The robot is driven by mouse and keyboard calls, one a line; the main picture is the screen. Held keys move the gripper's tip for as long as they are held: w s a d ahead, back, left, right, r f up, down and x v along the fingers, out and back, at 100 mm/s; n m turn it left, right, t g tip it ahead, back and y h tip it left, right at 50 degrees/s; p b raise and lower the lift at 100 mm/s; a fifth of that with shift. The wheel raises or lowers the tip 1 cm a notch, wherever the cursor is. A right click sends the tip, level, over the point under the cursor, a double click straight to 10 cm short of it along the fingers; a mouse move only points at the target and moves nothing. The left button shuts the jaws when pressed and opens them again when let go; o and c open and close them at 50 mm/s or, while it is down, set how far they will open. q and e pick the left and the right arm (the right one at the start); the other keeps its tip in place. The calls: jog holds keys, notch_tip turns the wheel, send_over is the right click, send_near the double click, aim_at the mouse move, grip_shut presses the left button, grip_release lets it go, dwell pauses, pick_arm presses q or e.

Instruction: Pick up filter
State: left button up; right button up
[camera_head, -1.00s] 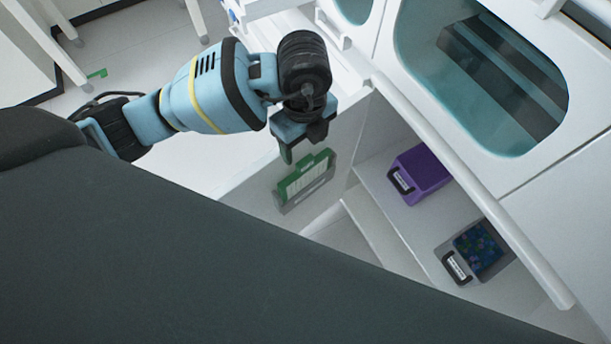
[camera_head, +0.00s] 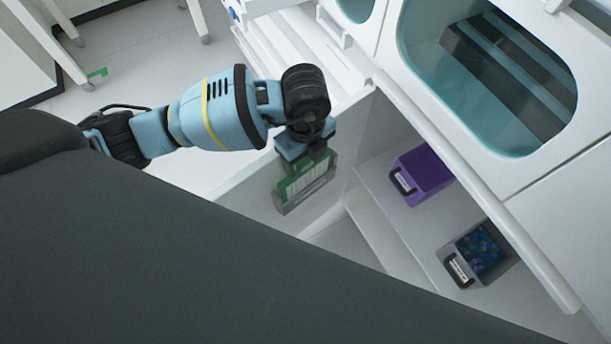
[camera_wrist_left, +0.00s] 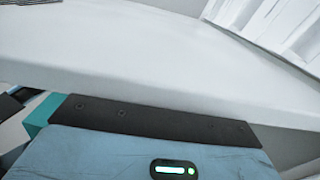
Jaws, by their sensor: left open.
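A green flat piece, which seems to be the filter (camera_head: 293,189), stands in a grey holder (camera_head: 308,197) on the inner side of the open cabinet door. My left gripper (camera_head: 304,163) is open at the upper edge of the green piece and overlaps it in the head view. I cannot tell whether the fingers touch it or stand around it. The wrist view shows my gripper's blue body with a green light and a white panel, but not the fingertips or the filter. My right gripper is not in view.
A purple box (camera_head: 427,173) and a grey bin with dark blue contents (camera_head: 480,249) stand on the white cabinet shelf to the right. A white rail (camera_head: 470,195) runs along the cabinet's front edge. A teal window (camera_head: 490,80) is above.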

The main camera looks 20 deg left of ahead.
pick_arm(q)
jog(key=shift+c, duration=0.4)
jog(key=c, duration=1)
jog(key=shift+r, duration=0.2)
notch_tip(320, 180, up, 28)
jog(key=p, duration=0.5)
jog(key=shift+f+p, duration=0.15)
jog(key=shift+p, duration=0.15)
jog(key=shift+r+p, duration=0.25)
jog(key=shift+p, duration=0.2)
